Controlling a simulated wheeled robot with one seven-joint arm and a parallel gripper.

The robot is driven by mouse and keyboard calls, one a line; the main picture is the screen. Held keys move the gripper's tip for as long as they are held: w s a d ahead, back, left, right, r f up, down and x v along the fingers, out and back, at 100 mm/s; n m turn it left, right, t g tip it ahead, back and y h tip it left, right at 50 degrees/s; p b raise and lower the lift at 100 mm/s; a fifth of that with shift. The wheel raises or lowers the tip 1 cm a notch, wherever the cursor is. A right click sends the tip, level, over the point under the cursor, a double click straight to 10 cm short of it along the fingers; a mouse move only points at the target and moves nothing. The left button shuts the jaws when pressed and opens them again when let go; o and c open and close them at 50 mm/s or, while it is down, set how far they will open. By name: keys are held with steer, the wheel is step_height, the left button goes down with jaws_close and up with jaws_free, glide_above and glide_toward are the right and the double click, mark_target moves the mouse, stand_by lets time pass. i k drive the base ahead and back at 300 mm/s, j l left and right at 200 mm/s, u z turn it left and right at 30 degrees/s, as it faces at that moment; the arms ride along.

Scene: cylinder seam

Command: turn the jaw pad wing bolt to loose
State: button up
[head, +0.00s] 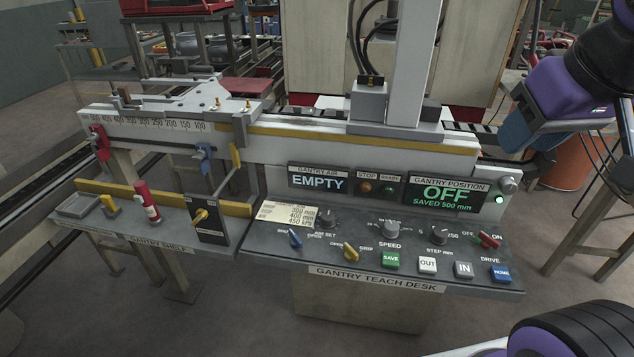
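On the left, a dark upright plate (211,226) at the end of the gantry shelf carries a small yellow winged knob (201,215). It may be the jaw pad wing bolt, but no label for it can be read. A blue clamp handle (203,153) and a red one (101,142) sit on the scaled rail above. Whether the winged knob is tight or loose cannot be told. Purple and dark parts of my arm show at the upper right and lower right, far from the plate. My gripper's fingers are not visible.
The gantry teach desk (390,262) fills the middle with knobs, switches and buttons. Its displays read EMPTY (319,180) and OFF (443,194). The gantry shelf holds a grey tray (79,206), a yellow piece (110,206) and a red bottle (147,203). Floor is open in front.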

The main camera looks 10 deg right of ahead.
mark_target(137, 103)
steer(key=i+j, duration=0.15)
steer(key=j, duration=0.25)
steer(key=i+j, duration=0.1)
steer(key=j, duration=0.25)
steer(key=i+j, duration=0.15)
steer(key=j, duration=0.25)
steer(key=i+j, duration=0.1)
steer(key=j, duration=0.25)
steer(key=i+j, duration=0.15)
steer(key=j, duration=0.25)
steer(key=i+j, duration=0.15)
steer(key=j, duration=0.2)
steer(key=i+j, duration=0.1)
steer(key=j, duration=0.3)
steer(key=i+j+u, duration=0.1)
steer(key=j, duration=0.25)
